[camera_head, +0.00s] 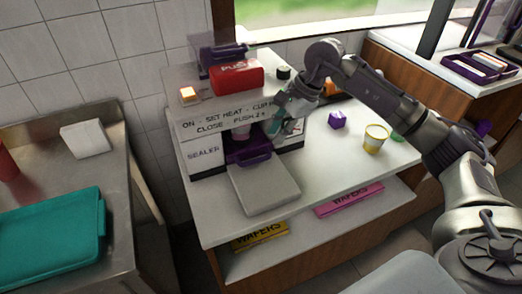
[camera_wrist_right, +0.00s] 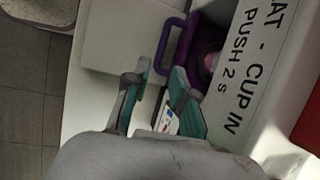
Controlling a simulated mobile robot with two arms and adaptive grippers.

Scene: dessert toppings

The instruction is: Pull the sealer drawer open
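The sealer (camera_head: 205,155) is a white box with printed steps on its front, standing on the white counter. Its purple drawer (camera_head: 248,154) shows at the front opening, with a purple loop handle that also appears in the right wrist view (camera_wrist_right: 163,50). A pale pinkish cup (camera_head: 241,131) is in the opening, partly hidden. My right gripper (camera_head: 279,122) is at the right of the sealer's front. In the right wrist view its two teal-padded fingers (camera_wrist_right: 157,92) are apart, with the handle beyond their tips and not between them. My left gripper is out of view.
A light grey slab (camera_head: 264,187) lies before the drawer. A red PUSH block (camera_head: 236,77) and an orange-lit switch (camera_head: 188,95) sit on the sealer.

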